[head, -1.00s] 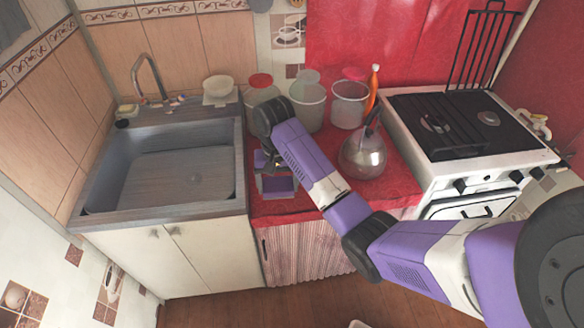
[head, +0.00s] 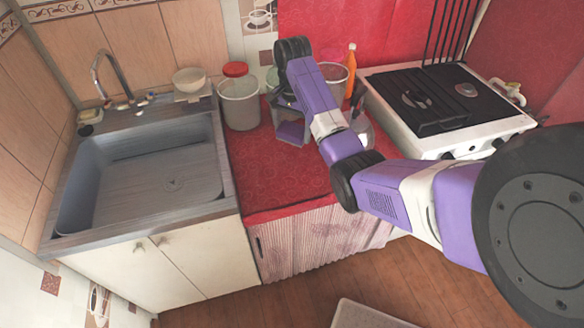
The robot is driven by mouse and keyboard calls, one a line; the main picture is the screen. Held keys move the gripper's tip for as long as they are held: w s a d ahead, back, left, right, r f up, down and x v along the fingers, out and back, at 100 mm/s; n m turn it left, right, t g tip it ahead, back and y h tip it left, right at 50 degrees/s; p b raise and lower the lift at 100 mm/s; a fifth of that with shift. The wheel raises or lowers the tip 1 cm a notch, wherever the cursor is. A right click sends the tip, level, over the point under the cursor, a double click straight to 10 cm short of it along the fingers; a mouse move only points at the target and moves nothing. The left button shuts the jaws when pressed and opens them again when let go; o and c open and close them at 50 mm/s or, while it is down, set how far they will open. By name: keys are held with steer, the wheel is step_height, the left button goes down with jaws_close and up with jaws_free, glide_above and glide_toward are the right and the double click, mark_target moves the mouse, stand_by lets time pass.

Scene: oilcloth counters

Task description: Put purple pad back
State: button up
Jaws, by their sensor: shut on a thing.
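The purple pad (head: 291,133) is low over the red-covered counter (head: 278,178), below my gripper and tilted. My gripper (head: 287,112) is shut on it, pointing down near the back of the counter, left of my forearm. The fingertips are small and partly hidden, so the exact grip on the pad is unclear. I cannot tell whether the pad touches the counter.
A clear canister (head: 239,107) with a red lid stands just left of my gripper. More containers, an orange bottle (head: 350,72) and a glass kettle (head: 362,126) are partly behind my arm. The sink (head: 140,180) is left, the stove (head: 430,100) right. The counter's front is clear.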

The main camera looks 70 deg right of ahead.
mark_target(293, 167)
step_height(293, 167, down, 13)
steer(key=shift+f, duration=0.2)
stand_by(0.3)
steer(key=o, duration=1.1)
steer(key=shift+f, duration=0.1)
steer(key=shift+o, duration=0.2)
step_height(293, 167, up, 12)
steer(key=shift+r, duration=0.15)
